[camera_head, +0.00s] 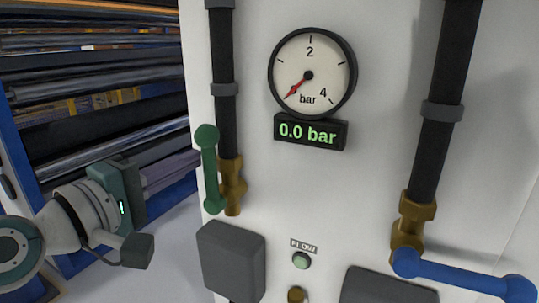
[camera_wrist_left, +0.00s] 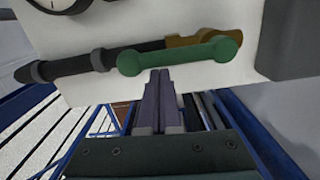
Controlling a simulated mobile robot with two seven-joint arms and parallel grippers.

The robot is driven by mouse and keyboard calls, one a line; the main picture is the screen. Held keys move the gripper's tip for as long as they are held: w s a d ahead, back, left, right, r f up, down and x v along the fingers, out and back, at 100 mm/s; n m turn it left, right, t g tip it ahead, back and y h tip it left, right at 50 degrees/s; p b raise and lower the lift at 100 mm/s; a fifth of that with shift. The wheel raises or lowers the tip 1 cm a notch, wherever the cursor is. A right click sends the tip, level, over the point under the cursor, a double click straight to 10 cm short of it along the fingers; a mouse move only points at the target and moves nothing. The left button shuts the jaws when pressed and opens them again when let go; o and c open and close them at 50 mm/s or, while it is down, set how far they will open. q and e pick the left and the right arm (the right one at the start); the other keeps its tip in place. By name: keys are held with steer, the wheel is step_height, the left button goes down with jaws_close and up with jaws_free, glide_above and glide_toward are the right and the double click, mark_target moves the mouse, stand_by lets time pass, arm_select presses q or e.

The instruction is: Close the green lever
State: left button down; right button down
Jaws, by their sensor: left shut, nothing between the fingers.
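The green lever (camera_head: 208,168) is on the brass valve (camera_head: 232,186) of the left black pipe, on the white panel. It points up, about parallel to the pipe, with its knob at the top. It also shows in the wrist view (camera_wrist_left: 180,54), lying across the picture in front of the pipe. My left gripper (camera_head: 197,163) is shut and empty, at the left side of the lever. In the wrist view its closed fingertips (camera_wrist_left: 160,75) are just below the lever's middle. I cannot tell whether they touch it. My right gripper is not in view.
A blue lever (camera_head: 465,275) sits on the right pipe's brass valve. A round gauge (camera_head: 312,72) and a 0.0 bar display (camera_head: 308,132) are between the pipes. A grey box (camera_head: 231,258) juts out below the green lever. A blue rack (camera_head: 90,100) with long bars stands at left.

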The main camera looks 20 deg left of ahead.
mark_target(205, 167)
arm_select(q)
steer(key=shift+d+r+m, duration=0.1)
steer(key=shift+d+m, duration=0.1)
steer(key=shift+m, duration=0.1)
steer(key=d+m+p, duration=0.2)
steer(key=p, duration=0.1)
steer(key=shift+s+r+m, duration=0.1)
steer(key=shift+r+m, duration=0.15)
steer(key=shift+m, duration=0.15)
steer(key=shift+d+f+m+p, duration=0.15)
steer(key=shift+d+m+p, duration=0.55)
steer(key=shift+m, duration=0.2)
steer(key=d+m, duration=0.1)
steer(key=d+m+p, duration=0.1)
steer(key=shift+s+f+m, duration=0.1)
steer(key=shift+f+m, duration=0.2)
steer(key=shift+f, duration=0.1)
steer(key=d+f+m+b, duration=0.1)
steer(key=d+f+m, duration=0.3)
steer(key=m, duration=0.4)
steer(key=shift+s+f+y, duration=0.2)
steer(key=shift+f+y, duration=0.1)
steer(key=shift+f, duration=0.3)
steer(key=shift+d+f, duration=0.1)
